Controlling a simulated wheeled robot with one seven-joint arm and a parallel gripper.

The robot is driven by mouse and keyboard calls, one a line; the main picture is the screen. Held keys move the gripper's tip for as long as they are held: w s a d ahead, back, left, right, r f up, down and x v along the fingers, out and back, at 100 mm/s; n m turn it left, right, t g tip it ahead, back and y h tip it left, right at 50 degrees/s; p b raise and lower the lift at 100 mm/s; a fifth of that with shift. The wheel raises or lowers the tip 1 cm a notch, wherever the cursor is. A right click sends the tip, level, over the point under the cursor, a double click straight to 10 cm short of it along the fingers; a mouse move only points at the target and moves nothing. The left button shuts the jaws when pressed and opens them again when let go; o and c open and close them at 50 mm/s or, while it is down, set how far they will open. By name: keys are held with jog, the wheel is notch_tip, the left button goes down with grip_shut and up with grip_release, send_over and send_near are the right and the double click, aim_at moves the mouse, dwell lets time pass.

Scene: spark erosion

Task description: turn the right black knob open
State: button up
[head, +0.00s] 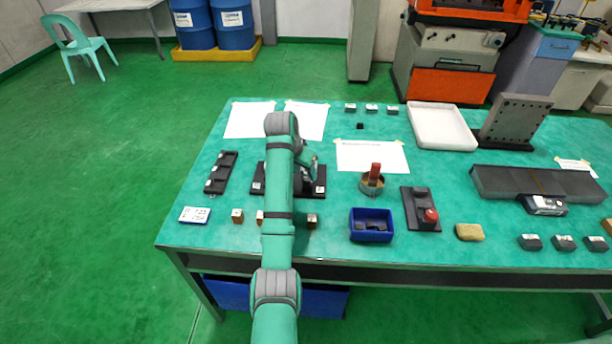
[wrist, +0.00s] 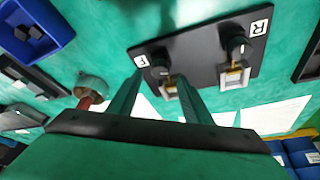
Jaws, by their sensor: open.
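A black plate carries two black knobs, each with a brass stem and a pale fitting; its wrist view shows it at upper centre (wrist: 200,58). In the head view the plate (head: 319,180) is partly hidden by my arm. The knob by the "F" label (wrist: 160,60) is on the left in the wrist view, which looks reversed, so it matches the right one in the head view. The other knob (wrist: 238,46) is by the "R" label. My gripper (wrist: 159,76) is open, its fingertips either side of the F-side knob. I cannot tell whether they touch it.
A blue bin (head: 371,236) and a round holder with a red block (head: 375,175) stand right of the plate. A black slotted tray (head: 221,172) lies left. Small blocks (head: 312,222) sit in front. White papers (head: 372,157) lie behind.

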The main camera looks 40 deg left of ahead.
aim_at(306, 178)
jog(key=shift+x, duration=2)
jog(key=shift+w, duration=0.1)
jog(key=c, duration=1.1)
jog(key=shift+o, duration=0.2)
jog(key=shift+s, duration=0.25)
